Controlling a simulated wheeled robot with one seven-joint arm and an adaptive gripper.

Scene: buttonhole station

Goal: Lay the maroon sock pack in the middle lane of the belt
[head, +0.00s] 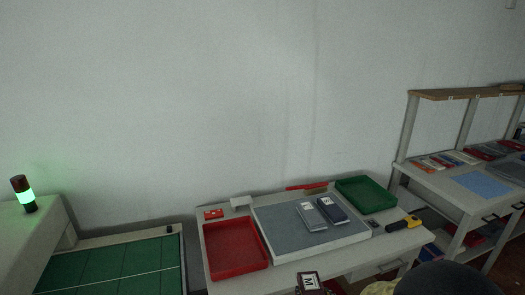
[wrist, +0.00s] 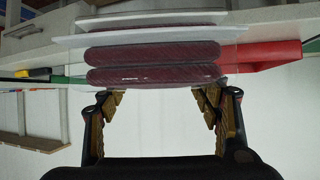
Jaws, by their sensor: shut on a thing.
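The maroon sock pack (wrist: 153,54) fills the upper middle of the wrist view, with dark red bands and pale card edges. My gripper (wrist: 160,97) is shut on it, with a black and gold finger at each side of its near edge. In the head view the pack (head: 308,282) shows at the bottom edge, with a white M label, in front of the table. The green belt (head: 110,265) is at the lower left of the head view, with pale lines dividing its lanes. The belt is cut off by the frame, and nothing lies on its visible part.
A green-lit lamp (head: 25,195) stands left of the belt. Shelves (head: 440,95) stand at right.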

